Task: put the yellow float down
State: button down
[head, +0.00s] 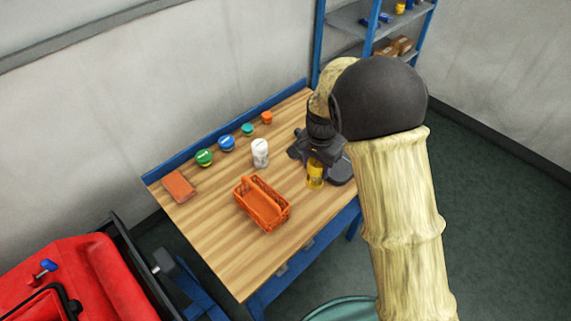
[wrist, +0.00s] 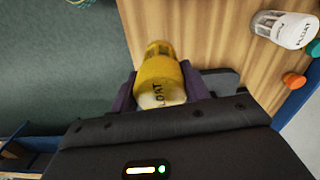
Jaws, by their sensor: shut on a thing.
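The yellow float (head: 315,174) is a small yellow cylinder with dark lettering. My gripper (head: 317,162) is shut on it near the right edge of the wooden workbench (head: 215,240). In the wrist view the yellow float (wrist: 162,62) sits between the two dark fingers of my gripper (wrist: 158,88), with the bench edge and floor behind it. I cannot tell whether its lower end touches the bench. My gripper and wrist hide part of the bench's far right.
A white labelled bottle (head: 260,153) stands left of the float, and an orange basket (head: 262,204) sits nearer the front. Green (head: 204,158), blue (head: 227,144), teal (head: 247,129) and orange (head: 267,118) items line the back. Bare wood surrounds the basket.

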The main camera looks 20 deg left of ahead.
aim_at(315, 179)
jog(key=shift+s+f, duration=0.15)
jog(key=shift+s, duration=0.1)
jog(key=f, duration=0.2)
jog(key=f+p, duration=0.1)
jog(key=f, duration=0.3)
jog(key=shift+w, duration=0.25)
jog(key=shift+f+p, duration=0.6)
jog(key=shift+f, duration=1.2)
jog(key=shift+f, duration=0.1)
jog(key=c, duration=0.7)
grip_release()
